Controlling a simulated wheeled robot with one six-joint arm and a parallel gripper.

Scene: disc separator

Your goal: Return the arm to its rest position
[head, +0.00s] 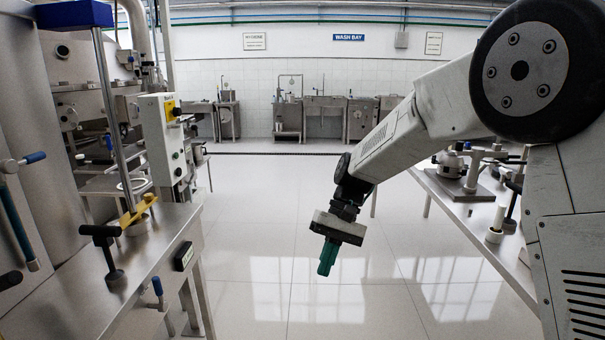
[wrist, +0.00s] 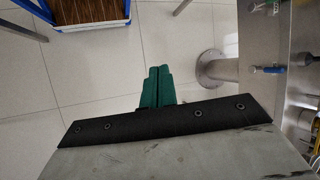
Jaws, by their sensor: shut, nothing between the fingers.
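My gripper (head: 326,262) has green fingers and hangs at the end of my arm in the head view, pointing down over the open floor between two benches. Its fingers are together with nothing between them. In the wrist view the green fingers (wrist: 157,84) also lie side by side, above bare floor tiles. My arm reaches in from the right, bent at a dark round joint. The gripper touches nothing.
A steel bench (head: 150,245) with a yellow-handled tool stands on the left, and a control box (head: 165,140) rises behind it. Another bench (head: 465,205) with fittings is on the right. The tiled floor (head: 265,215) between them is clear. Sinks (head: 325,118) line the far wall.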

